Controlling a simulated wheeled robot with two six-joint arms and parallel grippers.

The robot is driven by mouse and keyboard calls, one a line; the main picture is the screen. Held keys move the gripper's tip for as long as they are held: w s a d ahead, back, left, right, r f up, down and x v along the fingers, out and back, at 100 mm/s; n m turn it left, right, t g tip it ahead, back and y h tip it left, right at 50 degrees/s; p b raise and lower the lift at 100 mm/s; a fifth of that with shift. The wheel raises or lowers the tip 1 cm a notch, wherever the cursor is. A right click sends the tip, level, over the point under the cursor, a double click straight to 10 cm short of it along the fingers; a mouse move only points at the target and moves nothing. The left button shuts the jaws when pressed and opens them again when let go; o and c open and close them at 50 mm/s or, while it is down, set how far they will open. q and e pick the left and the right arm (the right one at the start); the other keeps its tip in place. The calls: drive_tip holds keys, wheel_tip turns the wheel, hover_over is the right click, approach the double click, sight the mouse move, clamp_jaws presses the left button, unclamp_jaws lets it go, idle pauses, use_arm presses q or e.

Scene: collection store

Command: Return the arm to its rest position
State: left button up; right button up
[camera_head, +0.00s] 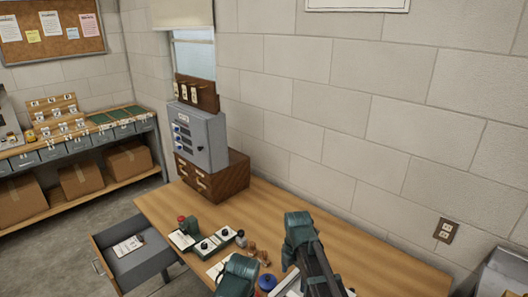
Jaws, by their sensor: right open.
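My right arm shows at the bottom centre, a green part with dark parts below it, over the wooden bench. My right gripper (320,276) is open, with nothing visible in it. It is over the near part of the bench, partly cut off by the lower edge. Another green part, which seems to belong to my left arm, shows at the bottom edge left of it; my left gripper cannot be seen.
The bench (375,262) holds a grey cabinet (200,137) on a wooden drawer box (222,181), a green device with dark knobs (203,243) and a blue round object (267,282). An open drawer (135,262) juts out at left. A wall stands behind.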

drive_tip(key=s+a+m, duration=0.2)
drive_tip(key=s+m, duration=0.5)
drive_tip(key=m, duration=0.3)
drive_tip(key=s+a+m+h, duration=0.1)
drive_tip(key=s+a+m, duration=0.2)
drive_tip(key=s+m, duration=0.5)
drive_tip(key=m, duration=0.2)
drive_tip(key=shift+s+m, duration=0.25)
drive_tip(key=shift+m, duration=0.15)
